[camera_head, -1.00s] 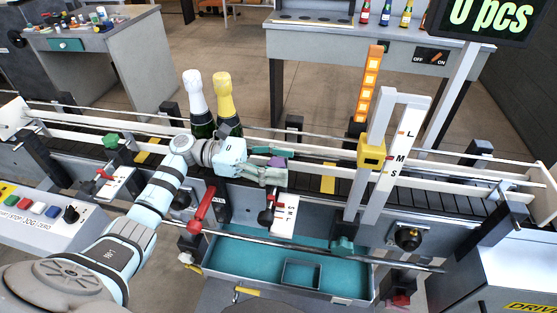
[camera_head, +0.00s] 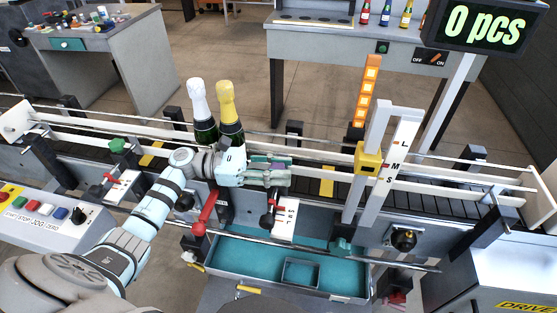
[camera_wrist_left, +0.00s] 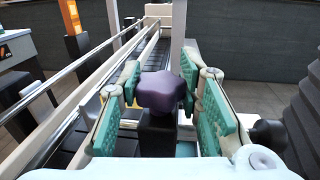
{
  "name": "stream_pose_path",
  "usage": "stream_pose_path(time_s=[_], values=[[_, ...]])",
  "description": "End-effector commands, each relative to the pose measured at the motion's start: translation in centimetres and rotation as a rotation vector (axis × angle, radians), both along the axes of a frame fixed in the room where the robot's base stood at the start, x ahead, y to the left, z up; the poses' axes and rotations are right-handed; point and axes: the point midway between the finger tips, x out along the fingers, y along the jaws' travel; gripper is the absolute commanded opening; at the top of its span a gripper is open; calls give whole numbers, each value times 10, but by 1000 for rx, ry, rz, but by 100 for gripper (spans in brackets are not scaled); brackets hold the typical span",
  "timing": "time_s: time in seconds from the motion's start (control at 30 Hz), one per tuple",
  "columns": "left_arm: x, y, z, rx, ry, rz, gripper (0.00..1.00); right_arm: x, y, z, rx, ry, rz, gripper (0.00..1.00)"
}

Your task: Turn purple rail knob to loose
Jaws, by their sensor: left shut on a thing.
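The purple rail knob (camera_wrist_left: 160,92) is a lobed knob on a dark post, seen in the middle of the left wrist view. My left gripper (camera_wrist_left: 162,105) has its green-padded fingers on either side of the knob and is shut on it. In the head view, my left gripper (camera_head: 270,172) reaches over the conveyor's near rail, and its fingers mostly hide the knob. My right gripper is in neither view.
A white-capped bottle (camera_head: 200,112) and a gold-capped bottle (camera_head: 229,110) stand just behind my gripper. A green knob (camera_head: 117,145) is on the rail to the left. A yellow-clamped post (camera_head: 368,158) stands to the right. A teal-lined drawer (camera_head: 240,262) lies below.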

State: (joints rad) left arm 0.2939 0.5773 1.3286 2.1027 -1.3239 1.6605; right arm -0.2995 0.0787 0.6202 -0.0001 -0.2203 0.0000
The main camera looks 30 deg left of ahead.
Motion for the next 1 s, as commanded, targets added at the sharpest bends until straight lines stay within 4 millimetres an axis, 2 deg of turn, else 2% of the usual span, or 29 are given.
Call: stream_pose_path(time_s=[0.03, 0.1, 0.33, 0.5, 1.0], values=[[-2, 0, 7, 4, 9, 29, 4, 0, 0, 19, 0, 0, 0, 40], [-2, 0, 8, 4, 9, 81, 4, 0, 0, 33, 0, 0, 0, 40], [-2, 0, 6, 3, 8, 288, 4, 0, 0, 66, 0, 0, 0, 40], [-1, 0, 2, 1, 5, 450, 4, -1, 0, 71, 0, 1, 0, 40], [1, 2, 2, -5, 1, 861, 4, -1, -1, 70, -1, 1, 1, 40]])
